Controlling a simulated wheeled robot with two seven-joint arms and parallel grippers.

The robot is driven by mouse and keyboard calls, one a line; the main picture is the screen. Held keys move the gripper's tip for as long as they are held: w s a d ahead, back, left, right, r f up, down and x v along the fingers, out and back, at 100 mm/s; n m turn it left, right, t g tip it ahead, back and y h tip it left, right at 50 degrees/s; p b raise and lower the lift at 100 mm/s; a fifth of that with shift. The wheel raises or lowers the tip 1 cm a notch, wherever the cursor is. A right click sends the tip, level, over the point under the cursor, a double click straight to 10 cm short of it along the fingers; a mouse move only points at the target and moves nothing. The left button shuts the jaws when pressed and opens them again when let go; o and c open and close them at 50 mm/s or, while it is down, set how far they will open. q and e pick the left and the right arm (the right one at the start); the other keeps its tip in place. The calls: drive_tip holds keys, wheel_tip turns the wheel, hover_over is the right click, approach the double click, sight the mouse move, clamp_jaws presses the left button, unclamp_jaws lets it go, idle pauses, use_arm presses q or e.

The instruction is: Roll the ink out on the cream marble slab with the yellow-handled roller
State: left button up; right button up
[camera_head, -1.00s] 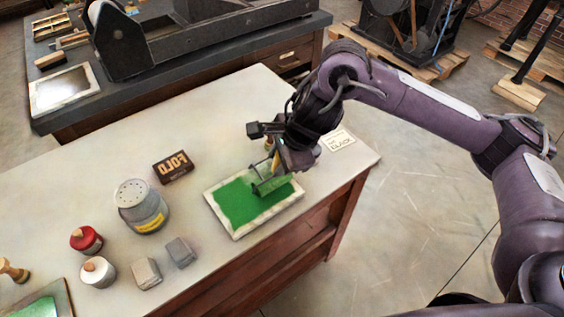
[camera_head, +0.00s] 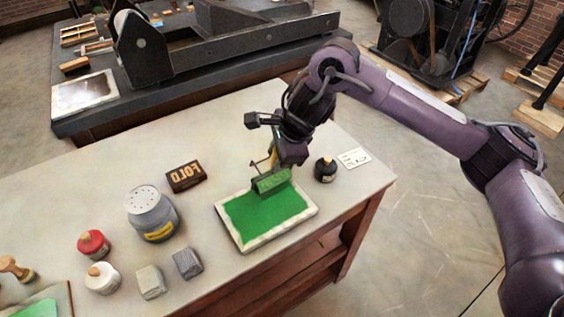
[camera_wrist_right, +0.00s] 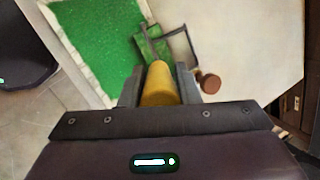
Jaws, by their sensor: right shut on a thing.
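The cream marble slab (camera_head: 222,212) lies on the pale table, its top covered with green ink inside a bare cream rim. In the right wrist view the slab (camera_wrist_right: 75,58) is at the upper left. The roller (camera_head: 271,181) has a green-inked drum over the slab's far edge; I cannot tell whether it touches. My right gripper (camera_head: 283,160) is shut on its yellow handle, which shows between the fingers in the right wrist view (camera_wrist_right: 159,84). The right gripper (camera_wrist_right: 160,88) covers part of the handle. My left gripper is not in view.
A dark ink bottle (camera_head: 325,170) and a white card (camera_head: 353,158) stand right of the slab. A FOLD block (camera_head: 186,176), a grey shaker tin (camera_head: 151,212), red (camera_head: 93,243) and white (camera_head: 102,278) jars and two grey blocks (camera_head: 187,263) are to the left.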

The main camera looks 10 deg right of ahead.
drive_tip(key=shift+w+a, duration=0.15)
drive_tip(key=shift+w, duration=0.2)
drive_tip(key=s+d, duration=0.4)
drive_tip(key=s, duration=0.7)
drive_tip(key=shift+p, duration=0.4)
idle(0.4)
wheel_tip(320, 180, up, 4)
drive_tip(key=p, duration=0.3)
drive_tip(key=shift+p, duration=0.3)
drive_tip(key=shift+w, duration=0.1)
idle(0.4)
